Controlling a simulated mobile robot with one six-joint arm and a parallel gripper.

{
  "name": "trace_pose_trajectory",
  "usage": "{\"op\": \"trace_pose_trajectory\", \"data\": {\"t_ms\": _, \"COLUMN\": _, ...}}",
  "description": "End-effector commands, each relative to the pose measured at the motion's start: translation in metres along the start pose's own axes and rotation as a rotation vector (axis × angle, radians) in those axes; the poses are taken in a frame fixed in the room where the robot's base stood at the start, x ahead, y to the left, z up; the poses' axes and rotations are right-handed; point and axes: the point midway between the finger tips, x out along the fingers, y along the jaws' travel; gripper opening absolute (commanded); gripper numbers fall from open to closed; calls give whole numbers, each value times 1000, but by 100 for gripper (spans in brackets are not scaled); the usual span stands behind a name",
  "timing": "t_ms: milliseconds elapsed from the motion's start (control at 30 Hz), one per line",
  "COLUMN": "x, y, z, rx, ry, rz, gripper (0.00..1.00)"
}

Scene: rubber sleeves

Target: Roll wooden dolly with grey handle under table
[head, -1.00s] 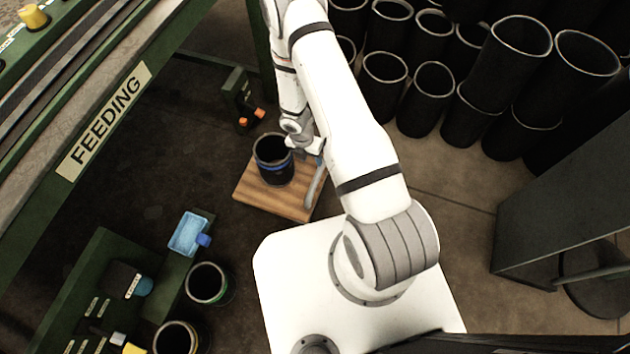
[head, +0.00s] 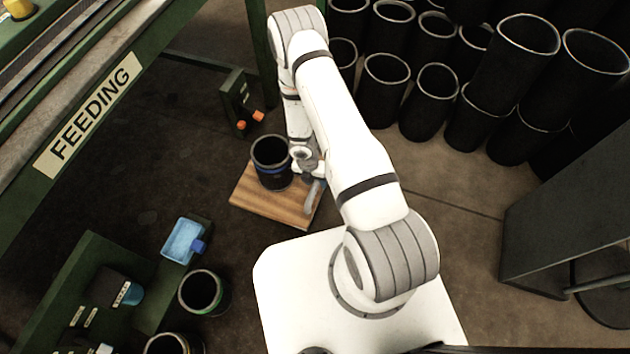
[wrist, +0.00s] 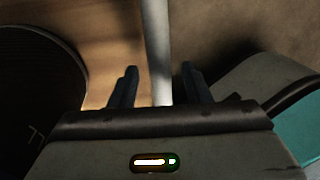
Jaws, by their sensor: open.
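The wooden dolly (head: 252,203) lies on the floor in front of my base. A black sleeve with a blue band (head: 271,165) stands upright on it. The dolly's grey handle (head: 311,197) rises at its right side, partly hidden by my gripper (head: 314,175). In the wrist view the handle (wrist: 157,45) runs between my gripper's two dark fingers (wrist: 156,75), with a gap on both sides. My gripper is open. The dolly's wood (wrist: 112,50) and the sleeve (wrist: 38,90) show left of it. The green-framed table marked FEEDING (head: 90,118) stands at upper left.
A green bracket with orange knobs (head: 237,97) stands behind the dolly, near a table leg (head: 258,50). A green bench with a blue tray (head: 183,241) and two sleeves are at lower left. Stacked black sleeves (head: 430,100) fill the back right. Dark floor lies left of the dolly.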

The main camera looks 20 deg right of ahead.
Motion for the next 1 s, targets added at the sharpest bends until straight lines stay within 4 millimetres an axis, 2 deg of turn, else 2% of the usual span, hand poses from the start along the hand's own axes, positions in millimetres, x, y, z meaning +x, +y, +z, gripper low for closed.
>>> {"op": "trace_pose_trajectory", "data": {"t_ms": 67, "x": 0, "y": 0, "z": 0, "rx": 1, "ry": 0, "rz": 0, "gripper": 42}}
{"op": "trace_pose_trajectory", "data": {"t_ms": 600, "x": 0, "y": 0, "z": 0, "rx": 2, "ry": 0, "rz": 0, "gripper": 0}}
{"op": "trace_pose_trajectory", "data": {"t_ms": 1000, "x": -2, "y": 2, "z": 0, "rx": 3, "ry": 0, "rz": 0, "gripper": 0}}
